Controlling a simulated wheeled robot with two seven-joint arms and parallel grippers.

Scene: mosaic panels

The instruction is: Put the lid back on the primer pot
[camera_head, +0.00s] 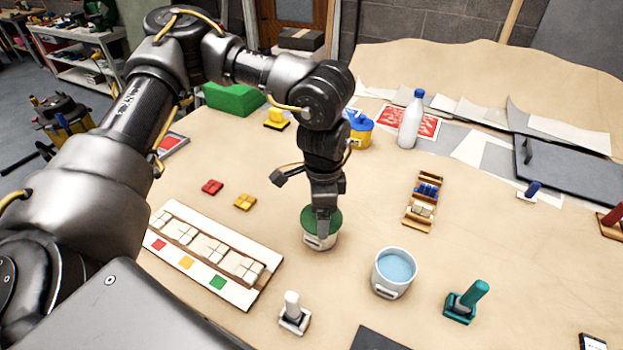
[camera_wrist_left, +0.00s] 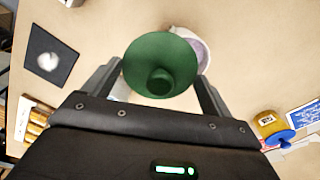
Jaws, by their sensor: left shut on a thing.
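My left gripper (camera_head: 323,208) reaches down over the table and is shut on a green round lid (camera_head: 334,221), knob towards the wrist camera. In the left wrist view the lid (camera_wrist_left: 160,62) lies between the two fingers (camera_wrist_left: 158,85). A white pot (camera_head: 320,242) with a pale label stands directly under the lid in the head view. In the wrist view a pot (camera_wrist_left: 192,45) with greyish contents is partly hidden behind the lid, its rim showing offset to the upper right. I cannot tell whether lid and pot touch. My right gripper is not in view.
A tile tray (camera_head: 213,254) lies left, a white-handled tool (camera_head: 294,313) in front. A wooden rack (camera_head: 422,202) and white bottle (camera_head: 411,121) stand farther back.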

